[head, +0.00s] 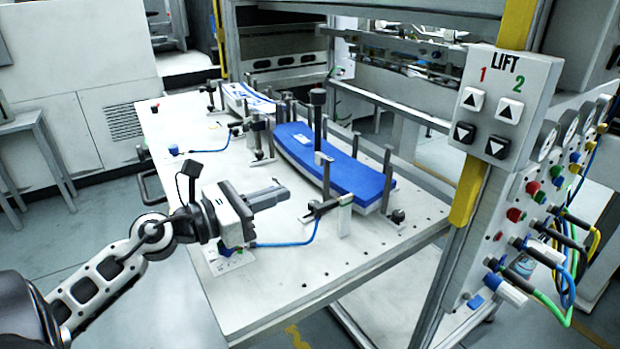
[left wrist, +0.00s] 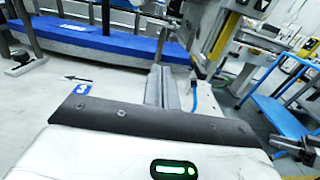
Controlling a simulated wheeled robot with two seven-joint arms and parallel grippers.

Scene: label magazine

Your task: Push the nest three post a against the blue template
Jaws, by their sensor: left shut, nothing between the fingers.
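The blue template (head: 340,165) lies on the white table, a long slightly curved block with a light underside. It also shows in the left wrist view (left wrist: 62,36). Several metal posts stand along it, including a front post (head: 326,178) and a post near its right end (head: 387,178). No label tells me which is nest three post a. My left gripper (head: 284,190) is shut and empty, in front of the template and apart from it. Its closed fingers (left wrist: 162,82) point toward the template in the left wrist view. My right gripper is not in view.
A clamp (head: 322,208) with a blue hose stands right of my left gripper. A blue label (left wrist: 82,89) with an arrow is on the tabletop. A lift control box (head: 500,100) and hose panel stand at the right.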

